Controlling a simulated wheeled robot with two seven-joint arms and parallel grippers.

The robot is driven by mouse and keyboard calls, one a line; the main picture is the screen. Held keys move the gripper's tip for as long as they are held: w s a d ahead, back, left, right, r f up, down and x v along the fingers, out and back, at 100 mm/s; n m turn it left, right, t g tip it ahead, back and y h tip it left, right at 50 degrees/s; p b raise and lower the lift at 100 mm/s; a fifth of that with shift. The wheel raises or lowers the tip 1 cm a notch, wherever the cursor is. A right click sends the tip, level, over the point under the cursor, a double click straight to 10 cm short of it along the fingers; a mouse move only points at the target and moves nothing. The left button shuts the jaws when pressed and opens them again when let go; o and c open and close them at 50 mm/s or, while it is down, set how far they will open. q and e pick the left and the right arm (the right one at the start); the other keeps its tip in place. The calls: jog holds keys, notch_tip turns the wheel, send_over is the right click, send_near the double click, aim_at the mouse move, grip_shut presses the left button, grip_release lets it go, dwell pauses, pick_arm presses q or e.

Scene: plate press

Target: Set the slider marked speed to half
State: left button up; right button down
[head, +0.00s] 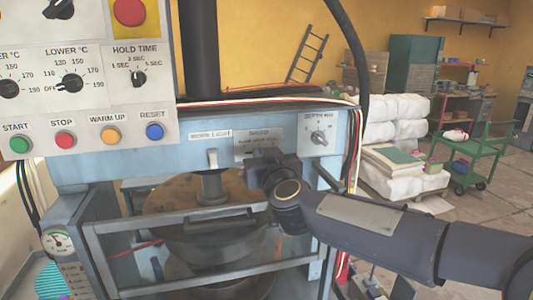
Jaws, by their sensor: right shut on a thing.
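My right gripper (260,168) reaches in from the right to the pale blue front of the press (170,160). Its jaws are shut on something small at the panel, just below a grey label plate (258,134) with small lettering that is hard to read. The slider marked speed is not clearly visible. The held part is hidden by the gripper, so I cannot tell its position along any track. My left gripper is out of view.
A white switch (212,158) sits left of my gripper, and a rotary depth knob (319,138) to its right. A control box (85,80) with knobs and coloured buttons hangs at upper left. A guard frame (180,223) crosses below. Cables run down beside the panel's right edge.

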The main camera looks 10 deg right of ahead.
jog(key=c, duration=1.4)
grip_release()
jog(key=shift+c, duration=0.2)
jog(key=s, duration=0.8)
jog(key=shift+d, duration=0.15)
jog(key=shift+f, duration=0.1)
